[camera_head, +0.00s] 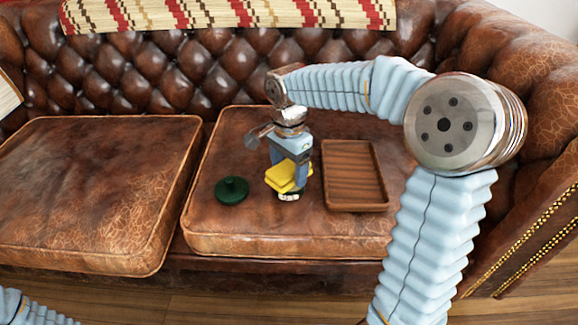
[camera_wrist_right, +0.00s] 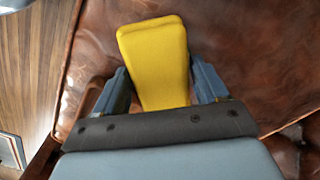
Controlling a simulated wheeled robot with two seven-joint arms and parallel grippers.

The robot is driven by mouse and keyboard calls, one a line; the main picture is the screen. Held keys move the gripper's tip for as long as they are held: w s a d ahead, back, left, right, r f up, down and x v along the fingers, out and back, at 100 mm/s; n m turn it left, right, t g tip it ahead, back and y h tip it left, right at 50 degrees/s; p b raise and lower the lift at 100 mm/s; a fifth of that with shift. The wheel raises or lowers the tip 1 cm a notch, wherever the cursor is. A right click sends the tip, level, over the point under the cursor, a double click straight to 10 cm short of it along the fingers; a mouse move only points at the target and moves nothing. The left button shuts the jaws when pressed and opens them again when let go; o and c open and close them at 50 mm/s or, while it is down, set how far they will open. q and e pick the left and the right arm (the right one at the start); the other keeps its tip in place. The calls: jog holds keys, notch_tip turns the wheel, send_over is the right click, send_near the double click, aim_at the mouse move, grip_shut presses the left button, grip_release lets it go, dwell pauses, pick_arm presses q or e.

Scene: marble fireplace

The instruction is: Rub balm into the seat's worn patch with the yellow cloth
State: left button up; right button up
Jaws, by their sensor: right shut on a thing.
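My right gripper (camera_head: 289,172) points down over the right seat cushion (camera_head: 225,228) of a brown leather sofa. It is shut on the folded yellow cloth (camera_head: 281,179). In the right wrist view the cloth (camera_wrist_right: 153,45) sticks out between the two blue-grey fingers. A small round tin (camera_head: 289,197) with a pale label shows just under the cloth and is mostly hidden; I cannot tell whether they touch. A dark green lid (camera_head: 232,190) lies on the cushion to the left. Paler, cracked leather shows along the cushion's front. My left gripper is out of view.
A shallow wooden tray (camera_head: 330,192) lies on the cushion, right of the gripper. The left cushion (camera_head: 90,190) is bare. The tufted backrest (camera_head: 200,70) stands behind, with a striped throw (camera_head: 215,14) over its top. The sofa's armrest (camera_head: 540,170) bounds the right side.

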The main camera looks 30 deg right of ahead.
aim_at(289, 166)
jog(key=shift+f+b, duration=0.3)
jog(key=shift+f, duration=0.2)
dwell(0.7)
jog(key=shift+f, duration=0.1)
dwell(0.9)
notch_tip(289, 166, up, 7)
jog(key=p, duration=0.6)
jog(key=shift+p, duration=0.3)
dwell(0.4)
